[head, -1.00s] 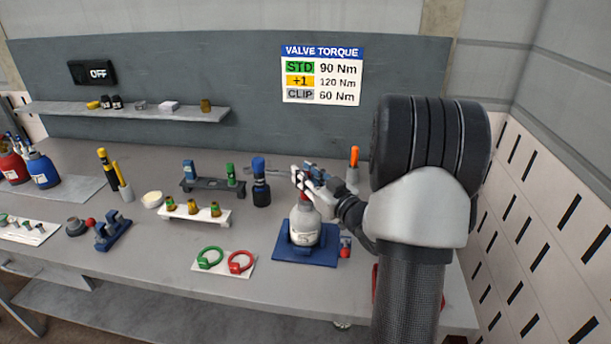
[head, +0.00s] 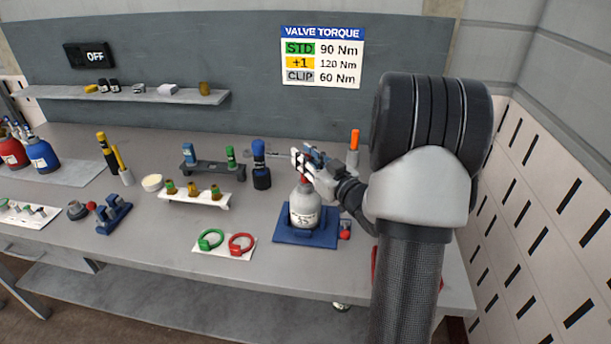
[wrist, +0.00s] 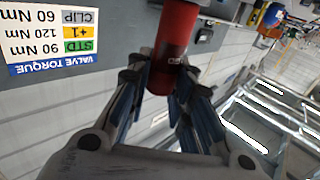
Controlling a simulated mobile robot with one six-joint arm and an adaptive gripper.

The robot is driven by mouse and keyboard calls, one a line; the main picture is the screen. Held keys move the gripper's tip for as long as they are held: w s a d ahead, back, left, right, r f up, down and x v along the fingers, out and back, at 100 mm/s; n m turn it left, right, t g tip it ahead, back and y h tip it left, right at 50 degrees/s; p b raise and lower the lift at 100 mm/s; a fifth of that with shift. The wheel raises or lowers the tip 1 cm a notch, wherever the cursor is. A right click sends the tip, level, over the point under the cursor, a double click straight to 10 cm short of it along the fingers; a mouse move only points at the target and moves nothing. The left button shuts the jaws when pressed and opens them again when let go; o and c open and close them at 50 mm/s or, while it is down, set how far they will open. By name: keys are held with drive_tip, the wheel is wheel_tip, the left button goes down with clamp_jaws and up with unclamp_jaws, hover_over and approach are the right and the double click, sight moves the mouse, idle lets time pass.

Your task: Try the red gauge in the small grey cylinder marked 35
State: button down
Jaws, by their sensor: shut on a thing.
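The small grey cylinder (head: 305,212) stands upright in a blue holder (head: 283,236), with "35" on its front. My gripper (head: 301,163) is just above the cylinder's top, shut on the red gauge (head: 303,179). The gauge shows as a short red piece between the fingers and the cylinder's neck. The wrist view shows the red gauge (wrist: 175,40) as a red rod between the two fingertips. I cannot tell whether its lower end is inside the cylinder's mouth or only over it.
A dark rack (head: 214,178) with blue and green gauges stands left of my gripper, beside a blue-topped dark bottle (head: 260,168). A white card (head: 224,252) with green and red rings lies in front. An orange-topped cylinder (head: 353,145) stands behind my gripper.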

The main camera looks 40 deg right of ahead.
drive_tip(key=shift+r+p, duration=2.4)
drive_tip(key=shift+r, duration=1.25)
